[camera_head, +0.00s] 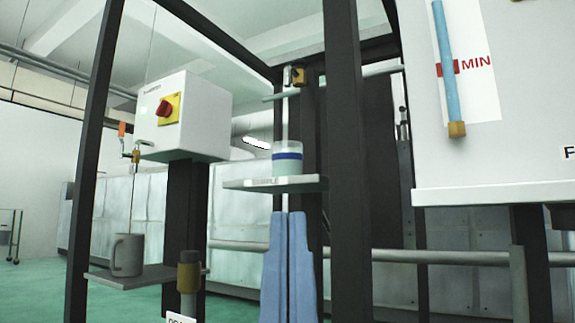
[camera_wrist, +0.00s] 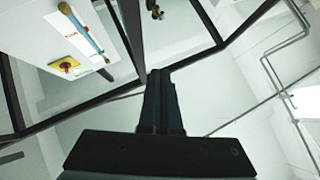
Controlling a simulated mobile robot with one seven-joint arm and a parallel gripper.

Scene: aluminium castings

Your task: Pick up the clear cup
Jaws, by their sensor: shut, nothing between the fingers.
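The clear cup (camera_head: 287,159) has a dark blue band and stands upright on a small grey shelf (camera_head: 262,184) with lettering on its front edge, in the middle of the head view. The cup does not show in the wrist view. My gripper (camera_wrist: 161,73) shows in the wrist view, its dark fingers together with nothing between them. It points up toward the ceiling and frame bars.
Dark frame posts (camera_head: 345,160) stand just right of the cup, and a thin vertical pipe is above it. Two pale blue upright shapes (camera_head: 287,265) are below the shelf. A grey mug (camera_head: 127,255) stands on a lower left shelf. A white tank (camera_head: 490,100) fills the upper right.

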